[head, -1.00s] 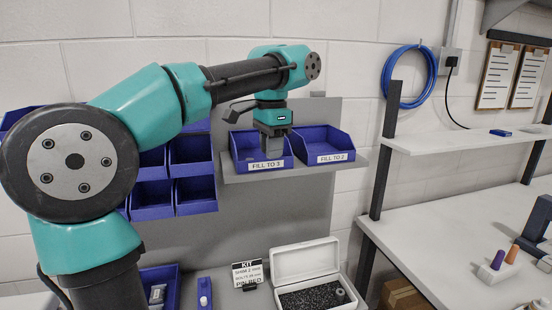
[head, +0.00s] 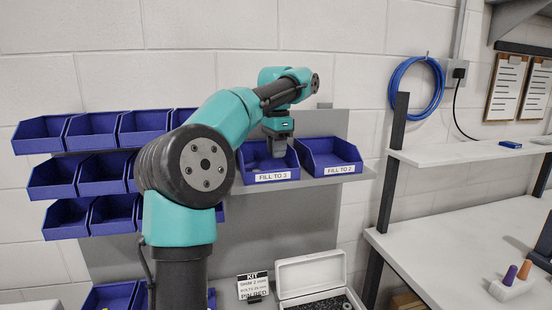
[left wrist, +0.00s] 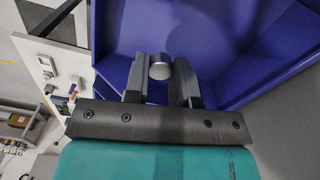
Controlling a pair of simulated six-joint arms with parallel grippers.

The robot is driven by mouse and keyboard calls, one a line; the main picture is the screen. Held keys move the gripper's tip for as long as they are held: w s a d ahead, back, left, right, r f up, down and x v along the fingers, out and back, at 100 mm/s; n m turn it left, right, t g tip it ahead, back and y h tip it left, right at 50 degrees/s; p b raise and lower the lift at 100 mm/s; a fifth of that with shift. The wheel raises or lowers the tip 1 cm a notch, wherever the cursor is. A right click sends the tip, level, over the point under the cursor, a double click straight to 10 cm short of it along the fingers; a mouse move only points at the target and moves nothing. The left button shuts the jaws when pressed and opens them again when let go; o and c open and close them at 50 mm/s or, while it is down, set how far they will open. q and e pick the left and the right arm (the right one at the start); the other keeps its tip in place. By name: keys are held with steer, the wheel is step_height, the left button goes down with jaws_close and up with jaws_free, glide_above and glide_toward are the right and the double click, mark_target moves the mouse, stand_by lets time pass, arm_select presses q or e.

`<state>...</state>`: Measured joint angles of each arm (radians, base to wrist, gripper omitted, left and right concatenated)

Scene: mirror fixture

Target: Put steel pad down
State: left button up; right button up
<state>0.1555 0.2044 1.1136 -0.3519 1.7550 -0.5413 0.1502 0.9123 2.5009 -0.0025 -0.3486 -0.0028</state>
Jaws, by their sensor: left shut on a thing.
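My left gripper (head: 278,149) reaches into the blue bin labelled FILL TO 3 (head: 272,178), on the shelf at the back. In the left wrist view the two dark fingers (left wrist: 160,80) are shut on the steel pad (left wrist: 160,66), a small, round, silvery piece. The blue walls of the bin (left wrist: 215,30) surround the fingertips there. The pad cannot be made out in the head view, and I cannot tell whether it touches the bin. My right gripper is in neither view.
A second blue bin, FILL TO 2 (head: 331,168), stands directly right of the first. Several blue bins (head: 95,135) hang on the panel at left. Below are an open white case (head: 310,271) and a KIT card (head: 253,287). A dark post (head: 392,165) stands to the right.

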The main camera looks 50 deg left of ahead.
mark_target(276, 166)
arm_select(q)
steer(key=shift+w+a+f, duration=0.2)
steer(key=shift+w+a, duration=1.05)
steer(key=shift+a, duration=0.25)
steer(key=shift+f, duration=1.75)
steer(key=shift+f, duration=0.1)
steer(key=o, duration=0.9)
steer(key=shift+r, duration=3.85)
